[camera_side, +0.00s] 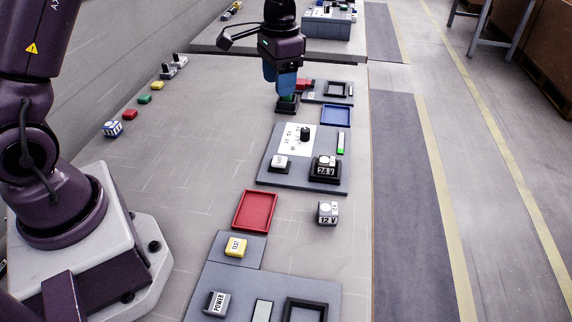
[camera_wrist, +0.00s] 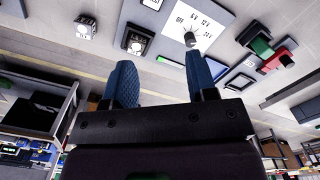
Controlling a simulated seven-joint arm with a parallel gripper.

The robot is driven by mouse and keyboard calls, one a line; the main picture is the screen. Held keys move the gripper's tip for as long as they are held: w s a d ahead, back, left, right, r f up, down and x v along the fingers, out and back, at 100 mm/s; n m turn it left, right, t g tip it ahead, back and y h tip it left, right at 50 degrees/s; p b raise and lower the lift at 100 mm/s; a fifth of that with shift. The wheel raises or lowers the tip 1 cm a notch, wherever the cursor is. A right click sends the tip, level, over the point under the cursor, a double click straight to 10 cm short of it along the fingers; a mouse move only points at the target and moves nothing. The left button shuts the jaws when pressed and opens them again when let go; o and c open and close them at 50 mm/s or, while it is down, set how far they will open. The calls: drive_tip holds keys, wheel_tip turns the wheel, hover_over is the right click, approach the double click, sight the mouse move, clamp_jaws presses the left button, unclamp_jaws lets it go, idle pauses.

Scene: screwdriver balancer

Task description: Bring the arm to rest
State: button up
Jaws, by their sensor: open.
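My gripper (camera_side: 278,86) hangs at the far part of the bench with its blue fingers pointing down. In the wrist view my gripper (camera_wrist: 159,62) has its two fingers well apart with nothing between them. In the side view the fingers overlap a black holder with a green block (camera_side: 287,99). In the wrist view that green block (camera_wrist: 262,48) lies to the right of the fingers, apart from them. Its gap to the gripper cannot be judged in the side view.
A grey panel carries a dial knob (camera_side: 305,134) and a 24 V block (camera_side: 325,164). A 12 V block (camera_side: 327,212) stands on the bench. Red tray (camera_side: 255,211) and blue tray (camera_side: 336,115) look empty. Small coloured blocks line the left edge. The left-middle bench is clear.

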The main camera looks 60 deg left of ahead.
drive_tip(key=s+d+r+t, duration=0.2)
drive_tip(key=s+r, duration=0.2)
drive_tip(key=s, duration=0.3)
drive_tip(key=s+d+r+n+t, duration=0.1)
drive_tip(key=s+d+r+t, duration=0.1)
drive_tip(key=s+r, duration=0.3)
drive_tip(key=s+d+r+t, duration=0.1)
drive_tip(key=s+r, duration=0.3)
drive_tip(key=s, duration=0.7)
drive_tip(key=shift+d+r+n+t, duration=0.3)
drive_tip(key=shift+d+n+t, duration=0.1)
drive_tip(key=shift+d, duration=0.05)
